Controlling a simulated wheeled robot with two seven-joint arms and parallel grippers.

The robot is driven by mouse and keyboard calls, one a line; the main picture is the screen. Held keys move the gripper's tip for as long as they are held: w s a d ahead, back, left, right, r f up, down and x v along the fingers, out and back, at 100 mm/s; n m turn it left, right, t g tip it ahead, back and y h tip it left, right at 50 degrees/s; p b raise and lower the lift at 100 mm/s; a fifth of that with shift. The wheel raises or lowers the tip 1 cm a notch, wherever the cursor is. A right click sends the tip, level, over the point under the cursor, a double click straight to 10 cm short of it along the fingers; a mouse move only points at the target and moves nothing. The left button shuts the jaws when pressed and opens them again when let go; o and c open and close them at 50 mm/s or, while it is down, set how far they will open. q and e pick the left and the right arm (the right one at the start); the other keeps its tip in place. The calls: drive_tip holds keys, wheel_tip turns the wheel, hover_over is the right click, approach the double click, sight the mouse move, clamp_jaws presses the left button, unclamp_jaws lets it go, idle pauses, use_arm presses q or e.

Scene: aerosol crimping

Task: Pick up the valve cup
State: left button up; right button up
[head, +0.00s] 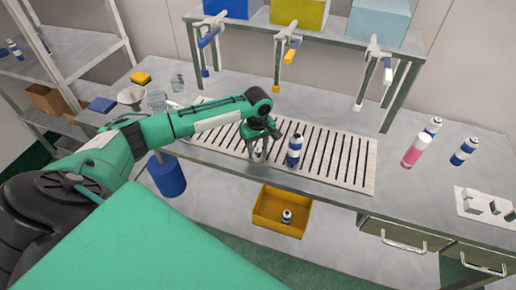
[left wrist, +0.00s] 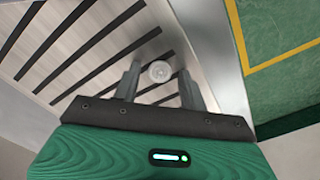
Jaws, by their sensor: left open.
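The valve cup (left wrist: 158,71) shows in the left wrist view as a small pale round piece on the slatted grate, between the fingertips and apart from both. My left gripper (head: 260,152) is low over the front part of the grate in the head view, just left of a blue and white can (head: 294,151). Its two fingers also show in the left wrist view (left wrist: 160,82), spread open. In the head view the fingers largely hide the valve cup. My right gripper is not in view.
The slatted grate (head: 335,160) runs along the bench's front edge. A yellow bin (head: 268,222) with a small can hangs below. A funnel (head: 131,96) and glass beakers (head: 157,100) stand at left. Cans, including a pink one (head: 415,150), stand at right. Dispensers (head: 293,44) overhang the back.

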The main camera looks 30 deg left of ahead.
use_arm(q)
drive_tip(key=c, duration=0.9)
